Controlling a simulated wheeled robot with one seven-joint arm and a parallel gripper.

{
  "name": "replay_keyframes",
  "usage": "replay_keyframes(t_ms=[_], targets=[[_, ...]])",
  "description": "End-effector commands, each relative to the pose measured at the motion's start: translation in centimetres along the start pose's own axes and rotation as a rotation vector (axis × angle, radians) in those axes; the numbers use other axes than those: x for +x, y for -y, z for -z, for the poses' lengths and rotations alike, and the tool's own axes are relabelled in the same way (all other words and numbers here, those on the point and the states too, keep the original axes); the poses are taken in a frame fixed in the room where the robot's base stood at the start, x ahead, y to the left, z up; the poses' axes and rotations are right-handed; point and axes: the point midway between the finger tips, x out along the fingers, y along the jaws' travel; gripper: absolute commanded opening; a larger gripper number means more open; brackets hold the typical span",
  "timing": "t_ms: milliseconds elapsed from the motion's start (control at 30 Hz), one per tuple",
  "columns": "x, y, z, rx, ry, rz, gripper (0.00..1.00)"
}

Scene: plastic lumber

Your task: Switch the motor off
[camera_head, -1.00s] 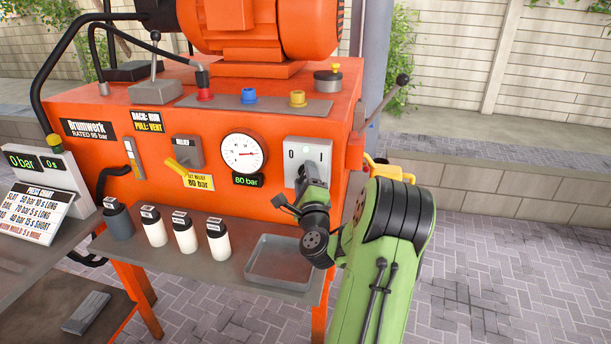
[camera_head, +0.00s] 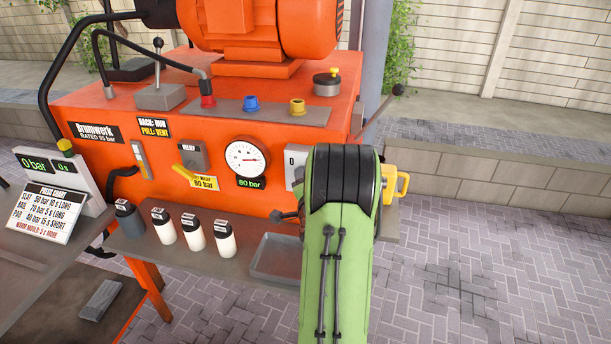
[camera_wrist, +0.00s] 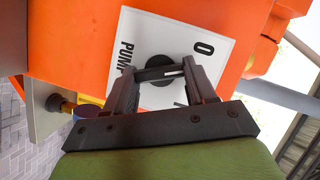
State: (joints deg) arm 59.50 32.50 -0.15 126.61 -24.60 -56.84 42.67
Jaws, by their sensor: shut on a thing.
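The motor (camera_head: 255,30) is the large orange housing on top of the orange press unit. Its pump switch plate (camera_head: 291,162) is white and mostly hidden behind my green arm in the head view. In the wrist view the plate (camera_wrist: 205,62) shows "O" and part of the word "PUMP". A dark round switch knob (camera_wrist: 160,58) sits at its middle. My gripper (camera_wrist: 160,75) is shut on the knob's bar, one finger on each side. A pale mark shows on the bar; which position it points to I cannot tell. The gripper is hidden in the head view.
The gauge (camera_head: 246,158) reads 80 bar on its display. A yellow relief handle (camera_head: 184,171) is to its left. A grey tray (camera_head: 272,257) and several bottles stand on the shelf below. A yellow-handled part (camera_head: 396,182) is right of my arm. Open paving lies to the right.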

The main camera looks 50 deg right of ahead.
Motion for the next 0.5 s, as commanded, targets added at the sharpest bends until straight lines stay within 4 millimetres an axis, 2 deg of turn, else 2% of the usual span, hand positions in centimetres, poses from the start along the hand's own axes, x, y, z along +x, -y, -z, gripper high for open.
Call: replay_keyframes(t_ms=[200,500], targets=[[-0.05,0.17,-0.08,-0.099,0.004,-0.045,0.25],[-0.02,0.03,-0.11,-0.157,0.003,-0.069,0.25]])
